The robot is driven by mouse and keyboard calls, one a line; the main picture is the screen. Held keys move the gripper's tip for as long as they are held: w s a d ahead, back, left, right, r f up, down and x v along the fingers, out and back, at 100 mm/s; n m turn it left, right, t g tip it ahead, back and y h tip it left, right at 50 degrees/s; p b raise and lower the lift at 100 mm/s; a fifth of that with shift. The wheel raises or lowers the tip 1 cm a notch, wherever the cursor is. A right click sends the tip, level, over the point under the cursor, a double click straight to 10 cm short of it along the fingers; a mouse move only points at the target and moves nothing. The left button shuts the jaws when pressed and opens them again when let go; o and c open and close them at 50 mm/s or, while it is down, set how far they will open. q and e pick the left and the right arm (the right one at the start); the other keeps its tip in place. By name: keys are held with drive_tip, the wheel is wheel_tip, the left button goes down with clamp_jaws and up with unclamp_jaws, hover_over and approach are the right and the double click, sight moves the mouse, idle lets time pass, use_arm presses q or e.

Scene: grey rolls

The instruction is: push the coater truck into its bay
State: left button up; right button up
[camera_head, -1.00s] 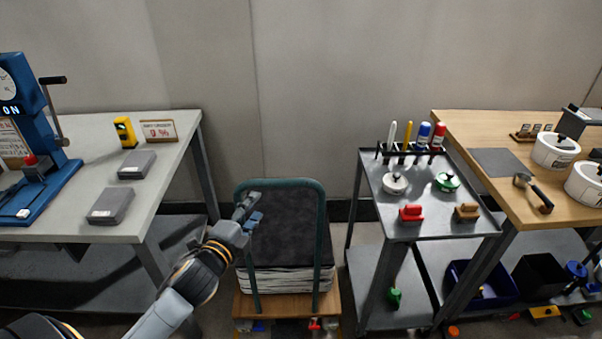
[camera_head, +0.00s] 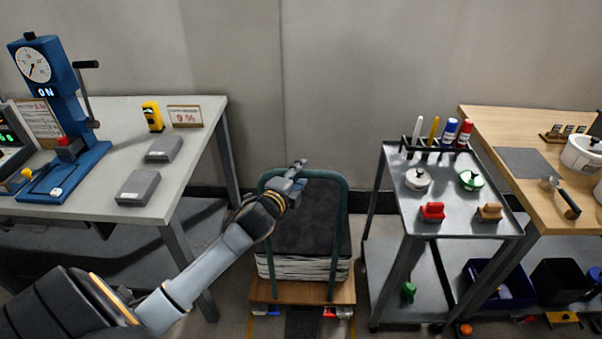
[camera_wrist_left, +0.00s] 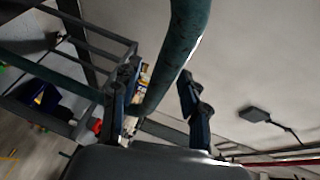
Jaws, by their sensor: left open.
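The coater truck (camera_head: 262,290) is a wooden-decked trolley carrying a dark-topped stack of pale sheets (camera_head: 318,268). Its green tubular handle (camera_head: 345,215) stands upright, and the truck sits on the floor between the left table and the grey cart. My right gripper is not in view.
The left table (camera_head: 200,135) holds a blue press (camera_head: 62,100) and grey blocks. The grey cart (camera_head: 440,205) stands close on the truck's right, with a wooden table (camera_head: 490,125) beyond. A wall (camera_head: 330,90) stands behind. Dark and yellow floor markings (camera_head: 302,325) show before the truck.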

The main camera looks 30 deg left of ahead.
use_arm(q)
drive_tip(key=shift+w+a+f, duration=0.1)
drive_tip(key=shift+w, duration=0.3)
clamp_jaws()
drive_tip(key=w+a, duration=0.2)
drive_tip(key=w, duration=0.1)
drive_tip(key=shift+w, duration=0.2)
drive_tip(key=shift+c, duration=1.7)
unclamp_jaws()
drive_tip(key=shift+s, duration=0.1)
drive_tip(key=o, duration=0.3)
drive_tip(key=shift+s, duration=0.15)
drive_tip(key=shift+o, duration=0.2)
drive_tip(key=shift+d, duration=0.1)
